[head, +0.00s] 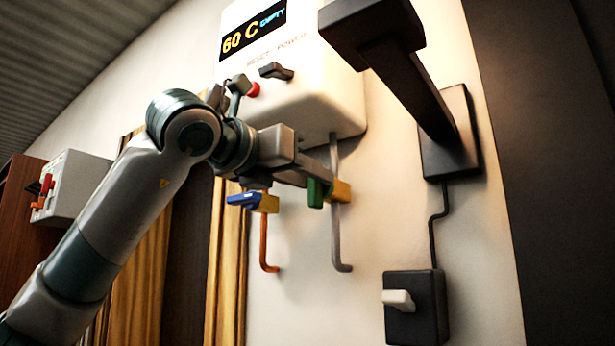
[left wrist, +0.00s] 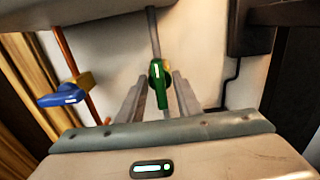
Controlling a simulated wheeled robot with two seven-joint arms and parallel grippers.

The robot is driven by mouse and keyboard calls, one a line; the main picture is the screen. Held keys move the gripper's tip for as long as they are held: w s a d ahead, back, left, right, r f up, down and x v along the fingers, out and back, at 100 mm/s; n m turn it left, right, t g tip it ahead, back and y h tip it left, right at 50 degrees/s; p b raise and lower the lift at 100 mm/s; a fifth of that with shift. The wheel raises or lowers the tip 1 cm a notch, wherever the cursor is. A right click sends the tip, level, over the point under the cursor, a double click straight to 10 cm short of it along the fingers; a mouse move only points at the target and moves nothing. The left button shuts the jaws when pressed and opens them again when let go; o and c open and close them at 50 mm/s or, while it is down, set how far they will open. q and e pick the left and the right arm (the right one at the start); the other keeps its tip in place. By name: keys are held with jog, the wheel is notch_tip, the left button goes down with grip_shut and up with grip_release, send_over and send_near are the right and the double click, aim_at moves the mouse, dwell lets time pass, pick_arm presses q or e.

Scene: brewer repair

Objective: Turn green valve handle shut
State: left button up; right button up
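The green valve handle (head: 316,192) sits on a yellow valve body (head: 340,191) on the grey pipe below the white brewer (head: 318,95). My left gripper (head: 318,176) reaches it from the left in the head view. In the left wrist view the green handle (left wrist: 159,84) lies between the two fingers of my left gripper (left wrist: 158,95). The fingers are apart, with a visible gap on each side of the handle. The handle points toward the gripper palm in that view. My right gripper is not in view.
A blue valve handle (head: 243,199) on an orange pipe is just left of the green one. A black switch box (head: 415,310) with a white lever is lower right. A black bracket (head: 447,130) juts from the wall. A white box (head: 75,190) with red levers stands far left.

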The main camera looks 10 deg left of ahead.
pick_arm(q)
jog(key=shift+w, duration=0.1)
grip_shut()
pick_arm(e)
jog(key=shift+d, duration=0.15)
pick_arm(q)
jog(key=shift+m, duration=0.5)
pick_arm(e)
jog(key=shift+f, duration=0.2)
pick_arm(q)
jog(key=m, duration=0.5)
jog(key=m+b, duration=0.1)
jog(key=m, duration=0.9)
jog(key=shift+s+d+f+m+b, duration=0.2)
jog(key=shift+d+f+m+b, duration=0.1)
jog(key=shift+f, duration=0.05)
jog(key=shift+m, duration=0.7)
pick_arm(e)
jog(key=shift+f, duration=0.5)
pick_arm(q)
jog(key=shift+f, duration=0.1)
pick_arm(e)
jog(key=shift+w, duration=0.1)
pick_arm(q)
jog(key=shift+o, duration=0.9)
grip_release()
